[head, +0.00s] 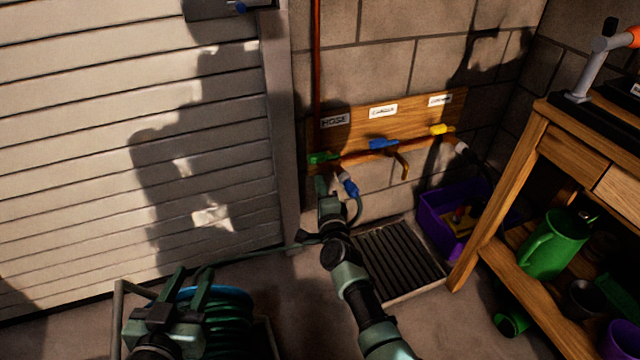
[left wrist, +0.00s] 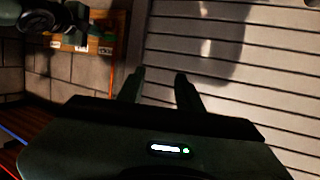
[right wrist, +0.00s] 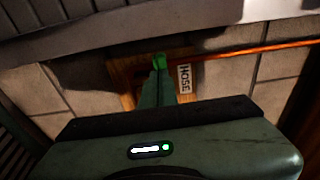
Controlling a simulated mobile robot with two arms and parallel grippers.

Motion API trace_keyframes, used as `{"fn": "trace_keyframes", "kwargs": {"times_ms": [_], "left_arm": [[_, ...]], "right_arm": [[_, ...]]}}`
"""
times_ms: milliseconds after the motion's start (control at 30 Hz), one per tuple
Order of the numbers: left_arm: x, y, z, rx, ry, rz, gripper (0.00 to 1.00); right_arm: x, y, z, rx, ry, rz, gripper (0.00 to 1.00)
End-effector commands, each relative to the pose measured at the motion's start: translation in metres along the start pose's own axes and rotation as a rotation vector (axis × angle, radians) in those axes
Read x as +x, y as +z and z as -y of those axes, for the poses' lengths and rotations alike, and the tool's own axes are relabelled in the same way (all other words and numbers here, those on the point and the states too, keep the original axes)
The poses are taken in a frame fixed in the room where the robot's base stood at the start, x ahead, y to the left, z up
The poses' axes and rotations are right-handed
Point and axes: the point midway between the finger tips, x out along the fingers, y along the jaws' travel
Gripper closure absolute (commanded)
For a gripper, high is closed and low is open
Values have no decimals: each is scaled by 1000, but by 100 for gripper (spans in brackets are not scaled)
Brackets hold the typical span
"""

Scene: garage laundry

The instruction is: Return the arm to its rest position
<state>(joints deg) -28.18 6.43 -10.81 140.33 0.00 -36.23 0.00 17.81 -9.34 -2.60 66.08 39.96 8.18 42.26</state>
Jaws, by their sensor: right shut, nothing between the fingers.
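My right arm reaches out to the wooden tap board (head: 350,120) on the block wall. Its gripper (head: 321,184) is shut and empty, with the fingertips just below the green tap handle (head: 322,158). In the right wrist view the shut fingers (right wrist: 160,82) point at the green handle (right wrist: 159,62), beside the HOSE label (right wrist: 184,78). I cannot tell whether they touch it. My left gripper (head: 188,282) is open and empty at the lower left, above the coiled hose. Its two spread fingers (left wrist: 161,80) show in the left wrist view before the shutter.
A blue handle (head: 383,144) and a yellow handle (head: 441,130) sit on the copper pipe. A floor drain grate (head: 395,262), a purple bin (head: 435,222) and a wooden workbench (head: 490,215) are to the right. A hose reel (head: 228,292) stands under my left gripper. The shutter (head: 90,150) fills the left.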

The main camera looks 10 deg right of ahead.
Motion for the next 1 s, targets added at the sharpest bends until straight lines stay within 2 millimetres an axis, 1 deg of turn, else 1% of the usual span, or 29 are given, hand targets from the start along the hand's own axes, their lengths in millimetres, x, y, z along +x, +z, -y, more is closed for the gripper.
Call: {"fn": "trace_keyframes", "kwargs": {"times_ms": [467, 567, 633, 667, 767, 800, 867, 900, 967, 1000], "left_arm": [[0, 1, 0, 0, 0, 4, 64], [-1, 7, 1, 0, -1, 28, 64], [-2, 19, 2, 0, -4, 77, 64], [-4, 26, 3, 0, -6, 107, 64], [-12, 58, 6, 0, -14, 243, 64], [-17, 72, 8, 0, -18, 307, 64], [-27, 94, 11, -1, -24, 406, 64], [-34, 108, 12, -2, -28, 471, 64], [-46, 126, 14, -4, -33, 560, 64], [-54, 136, 15, -5, -36, 611, 64]], "right_arm": [[-1, 0, 0, -1, 1, 0, 100], [-7, 1, -5, -38, 17, 26, 100], [-21, 5, -13, -117, 50, 80, 100], [-31, 8, -18, -166, 72, 114, 100], [-78, 14, -41, -393, 169, 261, 100], [-103, 16, -52, -502, 220, 330, 100], [-144, 15, -68, -669, 300, 436, 100], [-174, 12, -77, -774, 356, 508, 100], [-216, 6, -87, -915, 436, 603, 100], [-241, 0, -91, -995, 484, 658, 100]]}}
